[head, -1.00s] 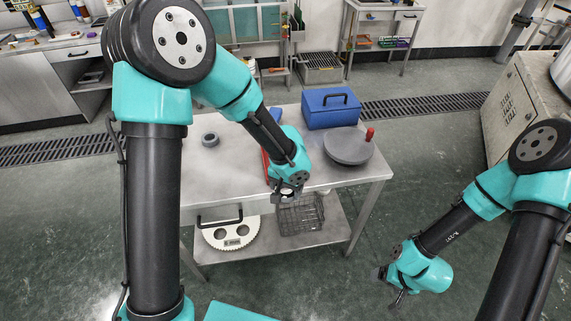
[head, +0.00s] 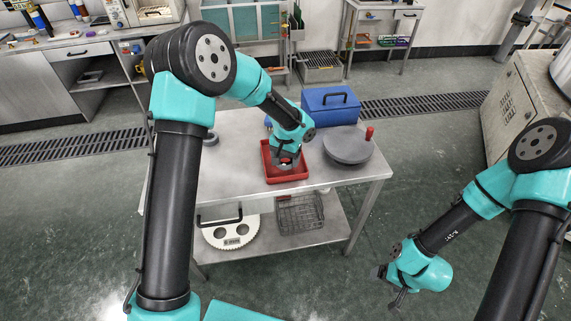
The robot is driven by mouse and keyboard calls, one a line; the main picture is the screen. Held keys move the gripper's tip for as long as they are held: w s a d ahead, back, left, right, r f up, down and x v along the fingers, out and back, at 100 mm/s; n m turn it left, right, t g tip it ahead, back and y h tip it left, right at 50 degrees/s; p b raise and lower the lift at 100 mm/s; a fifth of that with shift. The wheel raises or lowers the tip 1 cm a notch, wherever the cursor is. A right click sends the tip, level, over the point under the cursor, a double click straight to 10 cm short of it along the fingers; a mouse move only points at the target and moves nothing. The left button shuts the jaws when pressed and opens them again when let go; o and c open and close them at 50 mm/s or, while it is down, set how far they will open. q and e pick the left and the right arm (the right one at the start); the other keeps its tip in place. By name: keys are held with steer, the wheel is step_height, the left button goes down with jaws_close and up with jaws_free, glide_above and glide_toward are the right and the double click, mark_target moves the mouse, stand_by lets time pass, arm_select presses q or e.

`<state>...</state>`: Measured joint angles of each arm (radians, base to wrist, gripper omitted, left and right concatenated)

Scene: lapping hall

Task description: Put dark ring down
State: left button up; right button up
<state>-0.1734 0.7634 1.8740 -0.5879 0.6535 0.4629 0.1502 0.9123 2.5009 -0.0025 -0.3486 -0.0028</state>
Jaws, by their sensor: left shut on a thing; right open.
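My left gripper (head: 287,163) points down over the red tray (head: 290,180) on the metal table. It is shut on a small dark ring, mostly hidden by the jaws; whether the ring touches the tray floor cannot be told. A grey ring (head: 211,138) lies on the table at the left, partly hidden behind my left arm. My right gripper (head: 391,286) is open and empty, low at the right, away from the table.
A round grey plate (head: 347,146) with a red knob is on the table right of the tray. A blue box (head: 331,112) stands behind it. A wire basket (head: 301,214) and a toothed white disc (head: 231,234) are on the lower shelf. The table's front right is bare.

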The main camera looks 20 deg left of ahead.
mark_target(286, 164)
arm_select(q)
steer(key=shift+f, duration=1.75)
steer(key=shift+f, duration=0.15)
steer(key=o, duration=0.7)
steer(key=shift+o, duration=0.2)
step_height(286, 164, up, 12)
steer(key=shift+r, duration=0.2)
